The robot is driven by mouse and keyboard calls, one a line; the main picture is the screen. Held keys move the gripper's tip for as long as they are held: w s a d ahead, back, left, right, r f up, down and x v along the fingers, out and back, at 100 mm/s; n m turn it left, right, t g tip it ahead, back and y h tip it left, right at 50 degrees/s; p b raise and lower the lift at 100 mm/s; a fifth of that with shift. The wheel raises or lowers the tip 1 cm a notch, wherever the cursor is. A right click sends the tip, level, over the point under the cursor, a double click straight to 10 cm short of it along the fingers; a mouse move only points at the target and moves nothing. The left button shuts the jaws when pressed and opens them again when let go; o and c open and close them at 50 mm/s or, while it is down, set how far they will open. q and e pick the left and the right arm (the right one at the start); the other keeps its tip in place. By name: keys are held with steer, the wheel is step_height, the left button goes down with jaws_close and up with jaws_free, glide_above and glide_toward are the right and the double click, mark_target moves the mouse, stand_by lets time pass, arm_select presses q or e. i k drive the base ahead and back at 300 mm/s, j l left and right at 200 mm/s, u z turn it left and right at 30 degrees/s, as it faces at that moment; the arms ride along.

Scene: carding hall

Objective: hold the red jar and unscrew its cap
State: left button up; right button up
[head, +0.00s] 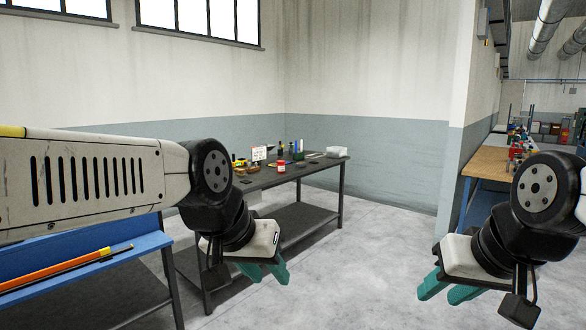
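A small red jar (281,168) stands upright on a dark table (318,160) in the middle distance. Its upper part looks pale, and it is too small to make out the cap clearly. My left gripper (270,280) hangs in front of the table, nearer to me and lower in the picture than the jar. Its teal fingers are apart with nothing between them. My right gripper (440,298) is at the lower right, far from the jar, over bare floor. Its teal fingers are apart and empty.
Several small items, a white sign (259,153) and a pale box (337,152) share the dark table. A blue bench (130,252) with an orange bar (60,268) is at the left. A wooden-topped bench (485,163) stands at the right. The floor between (375,240) is clear.

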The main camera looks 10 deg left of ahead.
mark_target(281, 167)
steer(key=i+u, duration=0.15)
steer(key=i, duration=2.15)
steer(key=i+u, duration=0.15)
steer(key=i, duration=0.3)
steer(key=i+l+u, duration=0.15)
steer(key=i, duration=0.35)
steer(key=i+l+u, duration=0.15)
steer(key=i, duration=0.3)
steer(key=i+l+u, duration=0.15)
steer(key=i, duration=0.3)
steer(key=i+l+u, duration=0.35)
steer(key=i, duration=0.35)
steer(key=i+l+u, duration=0.35)
steer(key=i+l, duration=0.25)
steer(key=l, duration=0.1)
